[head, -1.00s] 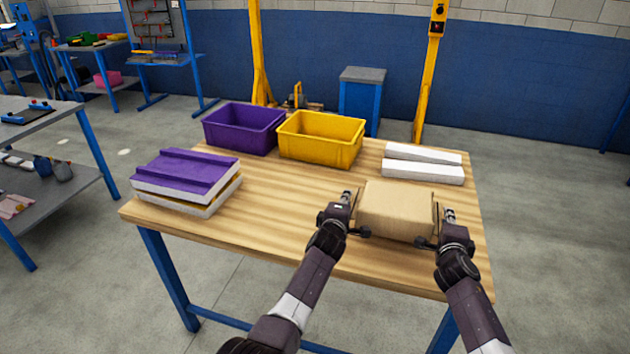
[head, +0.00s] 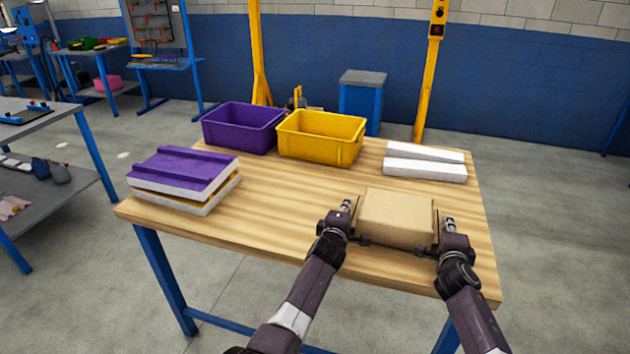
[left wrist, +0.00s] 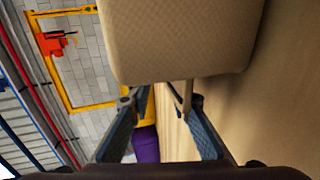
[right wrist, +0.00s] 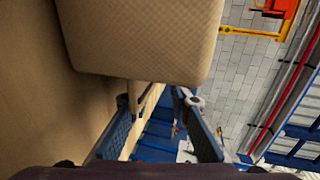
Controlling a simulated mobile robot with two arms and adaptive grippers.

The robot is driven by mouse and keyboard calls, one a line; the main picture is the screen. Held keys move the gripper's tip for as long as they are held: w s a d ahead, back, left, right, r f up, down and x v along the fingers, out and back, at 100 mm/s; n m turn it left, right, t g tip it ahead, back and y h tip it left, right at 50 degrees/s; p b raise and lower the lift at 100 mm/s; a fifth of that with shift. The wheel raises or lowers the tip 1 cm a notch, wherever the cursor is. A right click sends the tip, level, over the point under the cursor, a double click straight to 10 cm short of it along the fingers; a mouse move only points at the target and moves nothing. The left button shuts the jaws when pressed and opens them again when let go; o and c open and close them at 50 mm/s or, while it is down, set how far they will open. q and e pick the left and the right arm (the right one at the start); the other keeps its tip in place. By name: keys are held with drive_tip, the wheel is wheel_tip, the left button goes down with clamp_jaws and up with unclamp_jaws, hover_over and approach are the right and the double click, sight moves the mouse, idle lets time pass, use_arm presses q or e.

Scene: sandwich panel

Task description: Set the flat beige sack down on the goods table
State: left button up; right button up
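The flat beige sack (head: 396,218) is level over the front right part of the wooden goods table (head: 270,220). My left gripper (head: 355,224) is at its left side and my right gripper (head: 434,236) is at its right side. In the left wrist view the sack (left wrist: 180,40) fills the top, just beyond the spread fingers. The right wrist view shows the sack (right wrist: 140,38) the same way, with those fingers apart too. Neither finger pair is closed around the sack. Its underside is hidden, so I cannot tell whether it touches the table.
Purple (head: 243,130) and yellow (head: 320,138) bins stand at the table's back. Two white blocks (head: 425,170) lie at the back right. Stacked purple and white panels (head: 184,172) lie at the left. The table's middle is clear.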

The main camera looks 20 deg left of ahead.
use_arm(q)
drive_tip(key=shift+d+r, duration=0.3)
drive_tip(key=shift+d, duration=0.35)
use_arm(e)
drive_tip(key=shift+a+r, duration=0.35)
drive_tip(key=shift+a, duration=0.45)
use_arm(q)
drive_tip(key=shift+a, duration=0.6)
use_arm(e)
drive_tip(key=shift+d, duration=0.6)
use_arm(q)
drive_tip(key=o, duration=0.5)
drive_tip(key=shift+s+a, duration=0.15)
drive_tip(key=shift+a, duration=0.3)
use_arm(e)
drive_tip(key=shift+s+d, duration=0.15)
drive_tip(key=shift+d, duration=0.4)
use_arm(q)
drive_tip(key=shift+o, duration=0.2)
drive_tip(key=shift+f, duration=0.1)
use_arm(e)
drive_tip(key=shift+f, duration=0.1)
use_arm(q)
drive_tip(key=shift+a, duration=0.1)
use_arm(e)
drive_tip(key=shift+d, duration=0.1)
drive_tip(key=o, duration=0.5)
drive_tip(key=shift+d, duration=0.1)
drive_tip(key=shift+o, duration=0.2)
drive_tip(key=shift+f, duration=0.1)
